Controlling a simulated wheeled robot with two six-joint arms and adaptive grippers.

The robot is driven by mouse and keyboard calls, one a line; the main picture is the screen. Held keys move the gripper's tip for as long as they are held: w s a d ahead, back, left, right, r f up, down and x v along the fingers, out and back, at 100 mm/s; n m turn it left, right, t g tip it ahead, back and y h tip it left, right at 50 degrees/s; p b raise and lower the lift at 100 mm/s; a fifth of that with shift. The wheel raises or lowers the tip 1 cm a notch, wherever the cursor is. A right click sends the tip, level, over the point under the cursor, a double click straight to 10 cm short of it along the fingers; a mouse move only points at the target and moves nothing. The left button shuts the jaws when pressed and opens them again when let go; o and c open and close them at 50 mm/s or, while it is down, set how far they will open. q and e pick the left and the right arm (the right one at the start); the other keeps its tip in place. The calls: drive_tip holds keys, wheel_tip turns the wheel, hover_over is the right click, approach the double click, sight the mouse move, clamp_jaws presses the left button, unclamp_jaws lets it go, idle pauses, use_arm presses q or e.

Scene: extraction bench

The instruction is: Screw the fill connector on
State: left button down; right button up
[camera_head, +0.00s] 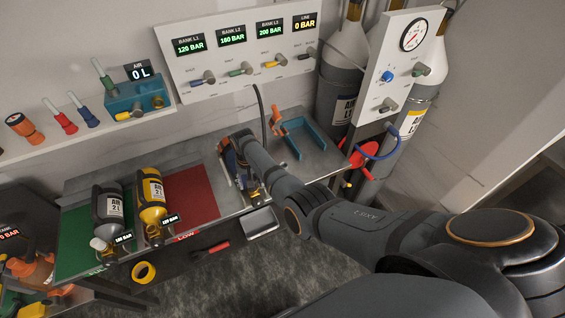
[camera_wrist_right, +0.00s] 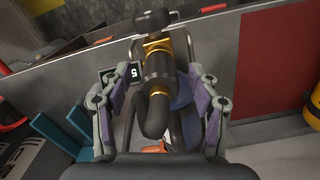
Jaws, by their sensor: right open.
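The black fill connector (camera_wrist_right: 158,76) with gold rings shows in the right wrist view, with a thick black hose curving below it. My right gripper (camera_wrist_right: 157,95) is open, its two fingers on either side of the connector, with gaps visible. A blue rounded body shows partly behind the connector; I cannot tell whether the connector is seated on anything. In the head view my right gripper (camera_head: 240,163) is over the bench beside the red mat, and my arm hides most of the connector there. My left gripper is in neither view.
A teal bracket (camera_head: 311,138) with an orange handle is right of my gripper. The valve panel (camera_head: 238,66) stands behind; its line display (camera_head: 305,21) reads 0 BAR.

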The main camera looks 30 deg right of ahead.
wheel_tip(320, 180, up, 12)
idle(0.5)
idle(0.4)
